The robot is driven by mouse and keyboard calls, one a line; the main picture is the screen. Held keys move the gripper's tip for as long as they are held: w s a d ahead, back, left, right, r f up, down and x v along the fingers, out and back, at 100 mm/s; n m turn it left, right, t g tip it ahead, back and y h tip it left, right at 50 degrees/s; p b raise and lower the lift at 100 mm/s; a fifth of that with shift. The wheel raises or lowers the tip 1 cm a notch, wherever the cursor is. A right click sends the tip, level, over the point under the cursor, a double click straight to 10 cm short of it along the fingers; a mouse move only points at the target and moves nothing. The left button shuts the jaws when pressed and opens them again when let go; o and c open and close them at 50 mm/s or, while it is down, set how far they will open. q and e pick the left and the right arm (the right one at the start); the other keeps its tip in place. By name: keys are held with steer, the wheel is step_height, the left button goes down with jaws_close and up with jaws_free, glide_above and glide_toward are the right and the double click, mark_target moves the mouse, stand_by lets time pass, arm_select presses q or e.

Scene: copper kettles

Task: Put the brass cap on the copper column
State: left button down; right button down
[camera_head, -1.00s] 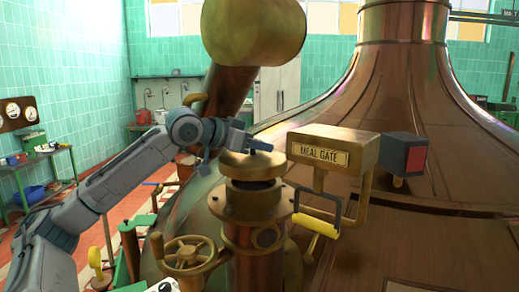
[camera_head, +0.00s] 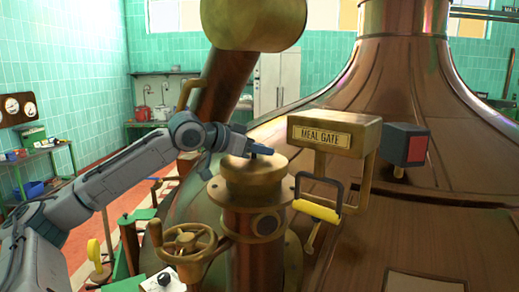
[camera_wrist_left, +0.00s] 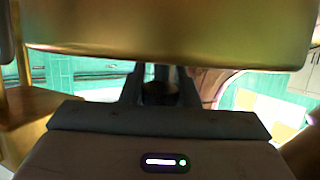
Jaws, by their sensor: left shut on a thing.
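The brass cap (camera_head: 252,168) is at the top of the copper column (camera_head: 256,258), above its brass flange. No gap shows between cap and column from here, but I cannot tell whether it is fully seated. My left gripper (camera_head: 258,151) reaches in from the left and is shut on the cap's top, where the fingers hide the grip. In the left wrist view, the dark fingers (camera_wrist_left: 160,88) point away from the camera, and a wide brass surface fills the top; I cannot tell which part that is. My right gripper is not in view.
The meal gate sign box (camera_head: 334,135) and a yellow-handled lever (camera_head: 316,211) stand close to the column's right. A brass handwheel (camera_head: 184,244) is at its lower left. A big brass-ended pipe (camera_head: 253,22) hangs above. A large copper kettle (camera_head: 430,120) fills the right.

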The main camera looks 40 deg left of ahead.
mark_target(234, 163)
arm_select(q)
steer(key=shift+f, duration=0.2)
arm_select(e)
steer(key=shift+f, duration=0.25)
arm_select(q)
steer(key=c, duration=1.1)
jaws_free()
steer(key=shift+s+d, duration=0.1)
steer(key=shift+r, duration=0.15)
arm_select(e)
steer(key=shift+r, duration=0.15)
